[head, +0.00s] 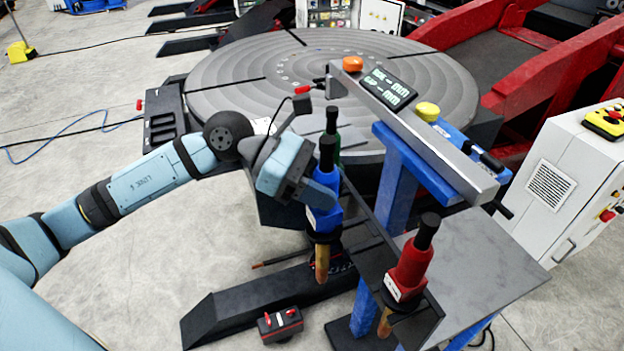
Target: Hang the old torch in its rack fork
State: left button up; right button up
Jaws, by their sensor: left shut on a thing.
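My left gripper (318,190) comes in from the left and is shut on a torch with a blue body (324,218). That torch is about upright, black end up and copper-coloured tip down. It is close to the dark rack (368,225); I cannot tell whether it touches a fork. A torch with a red body (411,268) stands upright at the rack's near end. A torch with a green body (331,123) is behind the gripper, mostly hidden. No label tells me which torch is the old one. My right gripper is not in view.
A grey beam (430,140) on a blue post (397,185) runs beside the rack, with a display (388,88) on it. A grey side table (480,255) is at right. The large round positioner table (330,65) lies behind. A red-and-black box (280,325) is on the floor.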

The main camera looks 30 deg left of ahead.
pick_arm(q)
jog(key=shift+w+d+r+p, duration=0.2)
jog(key=shift+w+d+p, duration=0.45)
jog(key=shift+w, duration=0.25)
jog(key=w+d+f+b, duration=0.2)
jog(key=w+d+f, duration=0.1)
jog(key=w+f, duration=0.1)
jog(key=shift+d, duration=0.2)
jog(key=shift+w, duration=0.1)
dwell(0.4)
jog(key=shift+f+b, duration=0.25)
jog(key=shift+b, duration=0.15)
dwell(0.4)
